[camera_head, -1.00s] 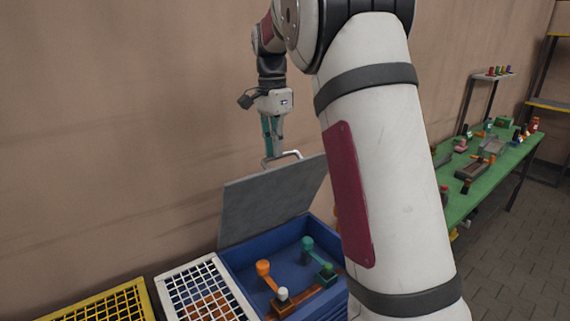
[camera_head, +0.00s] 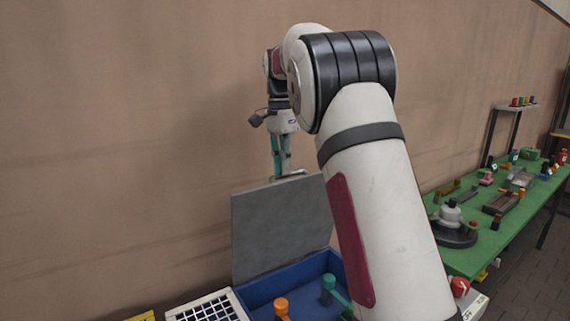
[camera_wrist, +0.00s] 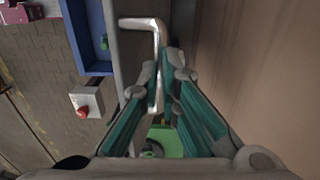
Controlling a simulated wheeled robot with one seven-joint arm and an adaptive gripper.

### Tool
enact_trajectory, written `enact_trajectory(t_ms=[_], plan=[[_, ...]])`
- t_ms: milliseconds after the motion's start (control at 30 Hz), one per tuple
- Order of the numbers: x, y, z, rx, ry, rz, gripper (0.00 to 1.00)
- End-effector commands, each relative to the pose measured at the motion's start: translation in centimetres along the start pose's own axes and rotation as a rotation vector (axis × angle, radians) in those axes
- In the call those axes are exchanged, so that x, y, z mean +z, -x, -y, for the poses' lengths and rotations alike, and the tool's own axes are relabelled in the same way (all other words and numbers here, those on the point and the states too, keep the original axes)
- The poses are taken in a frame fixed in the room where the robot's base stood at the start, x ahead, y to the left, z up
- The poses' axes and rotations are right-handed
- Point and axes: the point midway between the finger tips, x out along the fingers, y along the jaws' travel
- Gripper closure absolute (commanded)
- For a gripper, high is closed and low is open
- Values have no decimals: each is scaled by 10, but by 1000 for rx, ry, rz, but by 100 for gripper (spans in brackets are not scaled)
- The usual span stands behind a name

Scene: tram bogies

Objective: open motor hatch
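The motor hatch is a grey lid (camera_head: 282,230) on a blue box (camera_head: 262,291). It stands raised, close to upright, at the box's wall side. A pale bent handle (camera_head: 298,174) is on its top edge. My gripper (camera_head: 282,172), with teal fingers, is at this handle. In the wrist view the handle (camera_wrist: 139,23) runs between the fingertips of my gripper (camera_wrist: 166,76), which look closed around it. The lid shows there only as a thin grey edge (camera_wrist: 113,45). An orange-topped part (camera_head: 281,304) and a teal part (camera_head: 328,284) stand inside the box.
The tan wall (camera_head: 130,150) is close behind the lid. A white grid crate (camera_head: 208,307) stands left of the box. A green table (camera_head: 466,258) with several parts stands on the right. My own arm covers the box's right side.

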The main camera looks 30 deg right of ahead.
Motion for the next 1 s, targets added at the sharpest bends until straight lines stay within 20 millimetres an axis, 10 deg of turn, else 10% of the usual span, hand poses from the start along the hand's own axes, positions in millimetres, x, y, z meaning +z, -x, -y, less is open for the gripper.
enact_trajectory(t_ms=[33, 267, 633, 1000], plan=[[6, -25, 8, 22, 6, 16, 86], [6, -24, 8, 21, 6, 16, 64], [4, -20, 8, 16, 6, 12, 69], [2, 27, 7, 14, 3, 10, 69]])
